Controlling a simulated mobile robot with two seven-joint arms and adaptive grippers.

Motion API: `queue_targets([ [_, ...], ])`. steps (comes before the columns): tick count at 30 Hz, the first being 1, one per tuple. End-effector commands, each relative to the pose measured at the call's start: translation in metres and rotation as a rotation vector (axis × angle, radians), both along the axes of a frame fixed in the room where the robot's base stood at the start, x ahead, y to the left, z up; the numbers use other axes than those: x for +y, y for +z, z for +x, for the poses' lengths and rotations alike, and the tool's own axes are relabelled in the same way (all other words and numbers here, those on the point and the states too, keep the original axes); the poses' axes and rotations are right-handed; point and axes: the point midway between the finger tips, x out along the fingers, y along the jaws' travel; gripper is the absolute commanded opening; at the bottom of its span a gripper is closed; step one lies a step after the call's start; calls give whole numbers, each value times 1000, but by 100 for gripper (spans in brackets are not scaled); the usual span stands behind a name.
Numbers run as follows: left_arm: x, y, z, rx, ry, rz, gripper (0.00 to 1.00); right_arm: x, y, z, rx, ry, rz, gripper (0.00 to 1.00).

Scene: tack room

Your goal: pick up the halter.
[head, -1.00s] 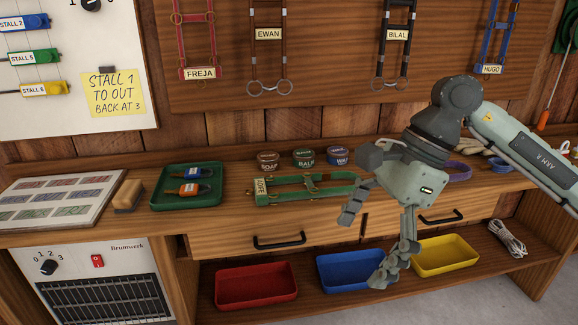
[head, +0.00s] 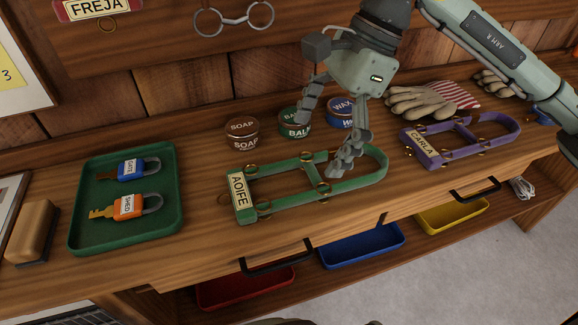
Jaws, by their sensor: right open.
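A green halter (head: 290,202) with brass rings lies flat on the wooden bench, its name plate reading AOIFE (head: 239,191). A purple halter with a CARLA plate (head: 424,147) lies further right on the bench. My right gripper (head: 320,146) is open and empty, pointing down over the far right part of the green halter. One finger is near the tins, and the other overlaps the halter's straps in the picture. I cannot tell whether that finger touches them. My left gripper is not in view.
A green tray (head: 90,215) with two tagged padlocks and a brush (head: 32,232) are at left. Gloves (head: 420,101) lie at right. Drawer handles (head: 277,257) line the bench front.

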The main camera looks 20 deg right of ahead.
Motion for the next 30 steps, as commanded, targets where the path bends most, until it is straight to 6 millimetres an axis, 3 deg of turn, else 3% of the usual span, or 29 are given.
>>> queue_targets([
  [12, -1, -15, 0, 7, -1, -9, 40, 27, -49, 1, 2, 2, 2, 97],
  [22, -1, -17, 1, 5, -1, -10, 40, 30, -57, 1, -1, 1, 1, 97],
  [30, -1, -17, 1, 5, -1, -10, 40, 30, -57, 1, -1, 1, 1, 65],
])
